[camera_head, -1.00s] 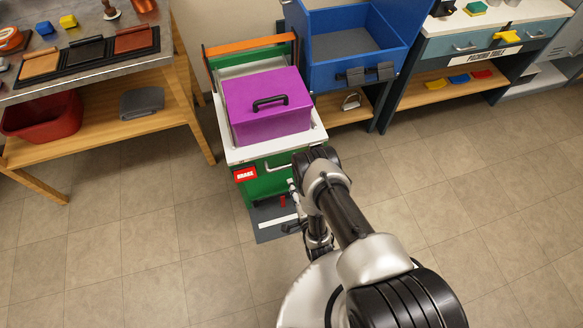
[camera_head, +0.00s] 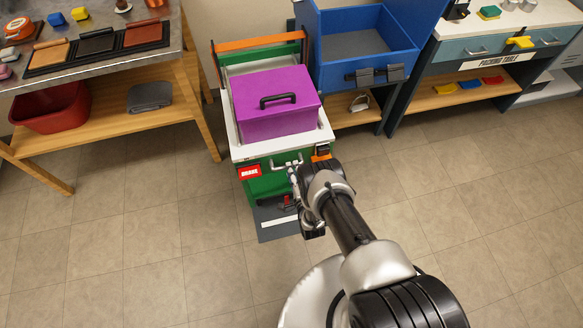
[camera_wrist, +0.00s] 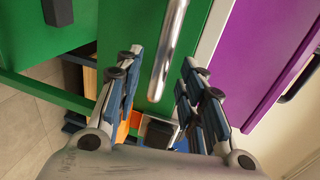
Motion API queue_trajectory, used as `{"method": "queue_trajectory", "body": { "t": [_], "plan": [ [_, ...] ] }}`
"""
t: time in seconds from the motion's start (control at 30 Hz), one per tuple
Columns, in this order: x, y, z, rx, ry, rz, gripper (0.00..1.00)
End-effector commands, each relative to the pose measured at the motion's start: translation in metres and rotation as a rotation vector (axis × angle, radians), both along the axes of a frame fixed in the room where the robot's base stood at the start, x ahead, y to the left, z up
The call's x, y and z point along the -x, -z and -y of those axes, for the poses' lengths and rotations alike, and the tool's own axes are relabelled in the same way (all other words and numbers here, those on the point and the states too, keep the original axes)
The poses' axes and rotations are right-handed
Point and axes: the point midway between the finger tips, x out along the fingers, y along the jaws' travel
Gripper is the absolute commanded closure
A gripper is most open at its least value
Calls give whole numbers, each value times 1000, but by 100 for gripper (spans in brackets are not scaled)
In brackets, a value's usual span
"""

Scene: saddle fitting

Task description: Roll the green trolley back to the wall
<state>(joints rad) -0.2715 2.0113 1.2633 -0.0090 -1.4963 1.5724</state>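The green trolley (camera_head: 262,186) stands with its back toward the wall, with a white top rim, an orange bar (camera_head: 258,44) at the rear and a red "BRAKE" label (camera_head: 250,172) on its front. A purple box (camera_head: 275,118) with a black handle sits on top. My gripper (camera_head: 292,184) is at the trolley's front, partly hidden by my arm. In the wrist view my gripper (camera_wrist: 163,85) is open, its fingers on either side of the trolley's silver front handle (camera_wrist: 168,50). I cannot tell whether the handle is fully between the fingertips. No finger visibly touches it.
A wooden workbench (camera_head: 115,141) stands left of the trolley. A blue cabinet (camera_head: 338,75) stands close on its right, then the packing table (camera_head: 478,75). A grey floor plate with a white stripe (camera_head: 279,224) lies at the trolley's front. Open floor lies left and right.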

Motion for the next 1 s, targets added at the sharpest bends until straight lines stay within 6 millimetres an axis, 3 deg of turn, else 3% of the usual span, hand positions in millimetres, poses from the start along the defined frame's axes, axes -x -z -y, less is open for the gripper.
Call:
{"method": "queue_trajectory", "body": {
  "t": [0.23,0.6,1.0],
  "plan": [
    [-28,7,-8,-1,0,2,64],
    [-32,6,-9,0,0,0,64],
    [-32,6,-9,0,0,0,91]
  ]
}}
